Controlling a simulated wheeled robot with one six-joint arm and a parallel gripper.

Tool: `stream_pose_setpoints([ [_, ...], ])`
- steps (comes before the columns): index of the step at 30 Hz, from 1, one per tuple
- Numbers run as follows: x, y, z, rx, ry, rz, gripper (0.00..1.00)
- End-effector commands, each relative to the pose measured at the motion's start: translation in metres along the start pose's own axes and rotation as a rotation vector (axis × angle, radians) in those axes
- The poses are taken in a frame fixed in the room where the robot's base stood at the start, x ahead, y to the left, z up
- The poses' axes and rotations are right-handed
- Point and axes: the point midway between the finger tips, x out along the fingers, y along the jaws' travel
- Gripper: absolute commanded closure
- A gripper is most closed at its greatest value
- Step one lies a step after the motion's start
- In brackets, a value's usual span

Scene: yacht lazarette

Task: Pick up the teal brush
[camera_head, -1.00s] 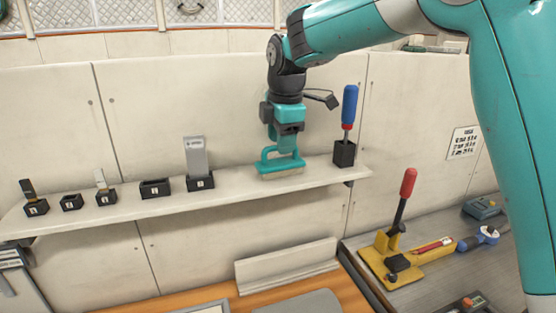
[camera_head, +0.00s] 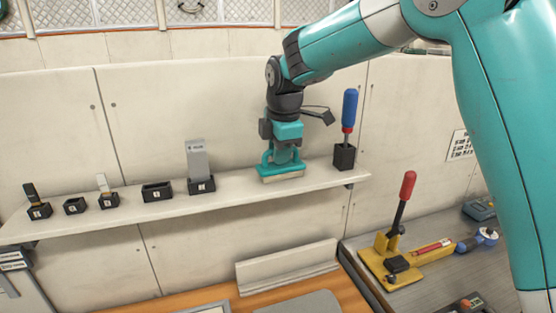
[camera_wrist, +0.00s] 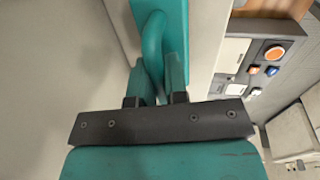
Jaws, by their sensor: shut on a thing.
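The teal brush (camera_head: 283,171) has a loop handle and a pale underside. It is on or just above the wall shelf, between the grey block and the blue-handled tool; I cannot tell whether it touches the shelf. My gripper (camera_head: 284,159) points down and is shut on the brush's handle. In the wrist view, my two fingers (camera_wrist: 157,98) close on the teal loop handle (camera_wrist: 152,48), with the brush's body beyond it.
The shelf (camera_head: 230,186) holds several small black holders to the left, a grey block (camera_head: 197,160) in one, and a blue-handled tool (camera_head: 349,112) in a black holder close on the right. A yellow tool with a red lever (camera_head: 405,195) stands on the lower bench.

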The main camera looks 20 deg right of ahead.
Motion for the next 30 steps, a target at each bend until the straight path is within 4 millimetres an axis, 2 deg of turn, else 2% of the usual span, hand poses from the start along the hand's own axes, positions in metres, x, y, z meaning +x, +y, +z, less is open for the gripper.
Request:
stream_pose_setpoints([
  [5,-0.010,0.003,0.000,0.000,0.000,0.004,1.00],
  [10,-0.035,0.008,0.000,0.000,0.001,0.007,1.00],
  [24,-0.159,0.032,-0.001,0.000,0.000,0.003,1.00],
  [30,-0.186,0.037,0.000,0.000,0.000,0.001,1.00],
])
